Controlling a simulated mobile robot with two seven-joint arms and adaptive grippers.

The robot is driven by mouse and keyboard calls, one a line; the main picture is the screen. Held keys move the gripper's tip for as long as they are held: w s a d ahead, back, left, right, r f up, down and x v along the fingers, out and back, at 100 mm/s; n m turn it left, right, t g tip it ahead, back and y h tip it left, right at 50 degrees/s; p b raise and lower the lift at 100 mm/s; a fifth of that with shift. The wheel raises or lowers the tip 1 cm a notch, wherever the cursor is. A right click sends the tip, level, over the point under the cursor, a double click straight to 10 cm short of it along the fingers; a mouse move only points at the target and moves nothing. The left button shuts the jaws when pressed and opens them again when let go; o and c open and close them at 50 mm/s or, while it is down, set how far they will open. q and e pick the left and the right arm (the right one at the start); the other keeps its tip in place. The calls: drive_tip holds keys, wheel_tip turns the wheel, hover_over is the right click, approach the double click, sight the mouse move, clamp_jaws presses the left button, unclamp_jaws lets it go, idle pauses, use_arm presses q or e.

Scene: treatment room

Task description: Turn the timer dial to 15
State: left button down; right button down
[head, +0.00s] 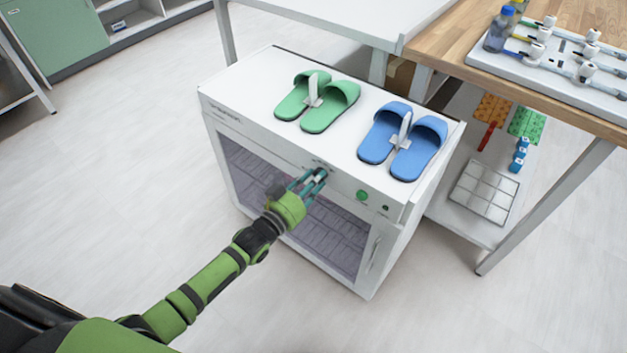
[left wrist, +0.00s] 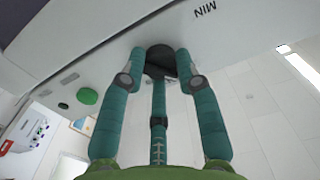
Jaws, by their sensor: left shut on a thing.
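The timer dial (left wrist: 160,62) is a dark knob on the front panel of a white cabinet (head: 240,85). My left gripper (head: 311,179) reaches the panel, and its teal fingers are closed around the dial. In the left wrist view the fingers of the left gripper (left wrist: 163,70) touch the knob from its sides. The letters MIN (left wrist: 205,9) are printed on the panel near the dial. The dial's pointer and the number it stands at cannot be read. My right gripper is not in view.
Green slippers (head: 318,100) and blue slippers (head: 402,140) lie on the cabinet top. A green button (head: 362,195) sits right of the dial. A wooden table (head: 455,45) with a white board (head: 555,62) stands at the right. The floor at the left is clear.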

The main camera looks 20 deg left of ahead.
use_arm(q)
drive_tip(key=shift+m, duration=0.6)
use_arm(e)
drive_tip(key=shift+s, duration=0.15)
use_arm(q)
drive_tip(key=shift+a+m+p, duration=0.15)
drive_tip(key=shift+m+p, duration=0.4)
drive_tip(key=shift+m, duration=4.85)
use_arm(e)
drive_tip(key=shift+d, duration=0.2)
use_arm(q)
drive_tip(key=c, duration=0.9)
unclamp_jaws()
drive_tip(key=shift+f, duration=0.1)
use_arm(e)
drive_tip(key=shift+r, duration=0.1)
